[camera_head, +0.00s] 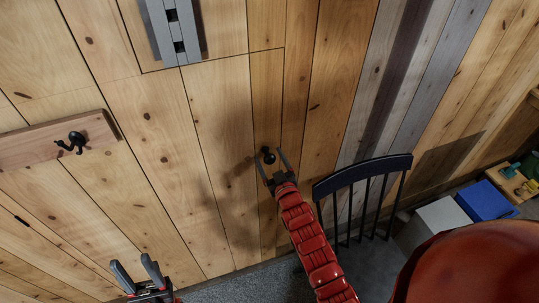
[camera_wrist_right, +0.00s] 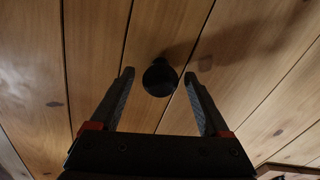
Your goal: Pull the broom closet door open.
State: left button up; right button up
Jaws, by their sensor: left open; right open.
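The broom closet door (camera_head: 215,110) is a pine-planked panel that sits flush in the planked wall, with thin seams at its top and right side. A round black knob (camera_head: 268,156) sticks out near its right edge. My right gripper (camera_head: 271,165) is open at the knob, with its fingers pointing at the door. In the right wrist view the knob (camera_wrist_right: 160,77) shows between the two fingertips, with a gap on both sides. My left gripper (camera_head: 136,272) is open and empty at the lower left, apart from the wall.
A dark spindle-back chair (camera_head: 362,170) stands just right of my right arm. A wooden rail with a black hook (camera_head: 72,142) is on the wall at left. A white box (camera_head: 441,218) and a blue box (camera_head: 484,201) sit at the right. Grey carpet (camera_head: 245,289) shows below.

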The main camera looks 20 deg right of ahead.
jog(key=shift+w+a, duration=0.1)
jog(key=shift+w, duration=0.15)
grip_shut()
dwell(0.3)
dwell(0.9)
